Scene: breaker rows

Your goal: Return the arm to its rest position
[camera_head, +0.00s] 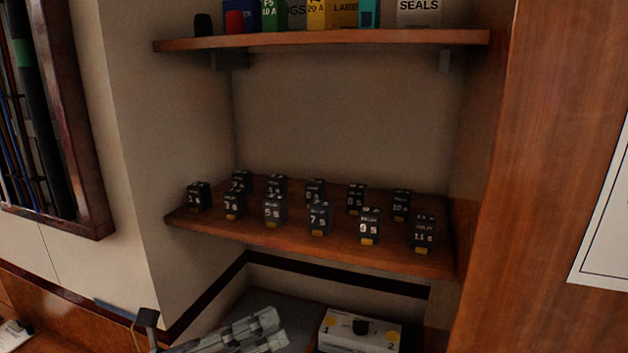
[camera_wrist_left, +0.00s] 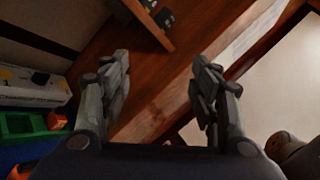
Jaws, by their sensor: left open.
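My left gripper (camera_head: 262,330) shows at the bottom of the head view, below the lower shelf and apart from it. In the left wrist view its two fingers (camera_wrist_left: 160,85) are spread wide with nothing between them. Behind the fingers is a brown wooden panel. The lower shelf (camera_head: 330,243) holds two rows of black numbered breakers (camera_head: 274,211), all standing upright. A corner of the shelf with dark breakers (camera_wrist_left: 162,17) shows at the top of the left wrist view. My right gripper is not in view.
A white box with a black knob (camera_head: 360,332) stands below the shelf, close right of my left gripper. An upper shelf (camera_head: 320,40) holds several coloured boxes. Green and blue bins (camera_wrist_left: 25,130) lie left in the wrist view. A wooden wall (camera_head: 540,200) bounds the right.

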